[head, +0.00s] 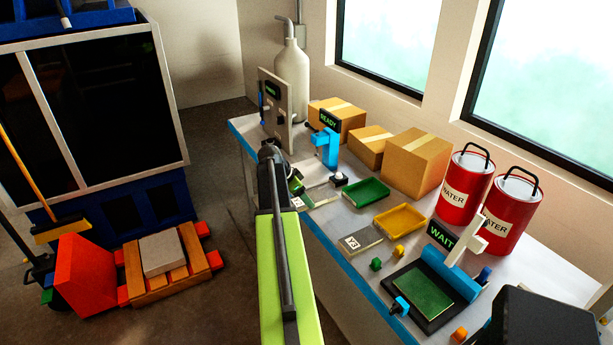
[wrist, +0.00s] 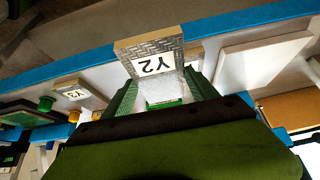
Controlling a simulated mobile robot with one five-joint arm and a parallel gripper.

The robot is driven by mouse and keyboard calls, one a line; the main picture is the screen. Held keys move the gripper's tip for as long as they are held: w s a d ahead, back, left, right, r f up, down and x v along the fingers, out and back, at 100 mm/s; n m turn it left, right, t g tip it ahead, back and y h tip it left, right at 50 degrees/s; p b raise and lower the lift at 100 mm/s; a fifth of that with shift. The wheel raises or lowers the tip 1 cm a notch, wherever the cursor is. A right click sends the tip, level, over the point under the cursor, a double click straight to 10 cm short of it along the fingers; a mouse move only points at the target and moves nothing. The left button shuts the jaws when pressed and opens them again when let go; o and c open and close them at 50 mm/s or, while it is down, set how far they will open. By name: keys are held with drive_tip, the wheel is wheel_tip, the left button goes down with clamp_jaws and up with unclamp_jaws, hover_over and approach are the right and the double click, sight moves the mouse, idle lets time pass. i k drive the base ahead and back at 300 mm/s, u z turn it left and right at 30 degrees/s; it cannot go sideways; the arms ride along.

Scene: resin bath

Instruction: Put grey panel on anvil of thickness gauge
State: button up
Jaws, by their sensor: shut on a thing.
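My gripper (head: 296,186) is shut on the grey panel, low over the bench on its left side. Whether the panel touches the bench I cannot tell. In the head view the panel (head: 299,202) is partly covered by my arm. The blue thickness gauge (head: 327,147), with a READY display, stands just beyond and right of my gripper. Its anvil is not clearly visible.
A pale flat plate (wrist: 262,60) lies close beside the panel. Green (head: 367,193) and yellow (head: 400,219) trays, a Y3 panel (head: 360,240) and a blue WAIT device (head: 445,272) are to the right. Boxes (head: 415,162) and red water cans (head: 463,188) stand behind.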

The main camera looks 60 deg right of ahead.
sight(308, 171)
drive_tip(key=z, duration=0.7)
drive_tip(key=i, duration=0.7)
drive_tip(key=u, duration=0.7)
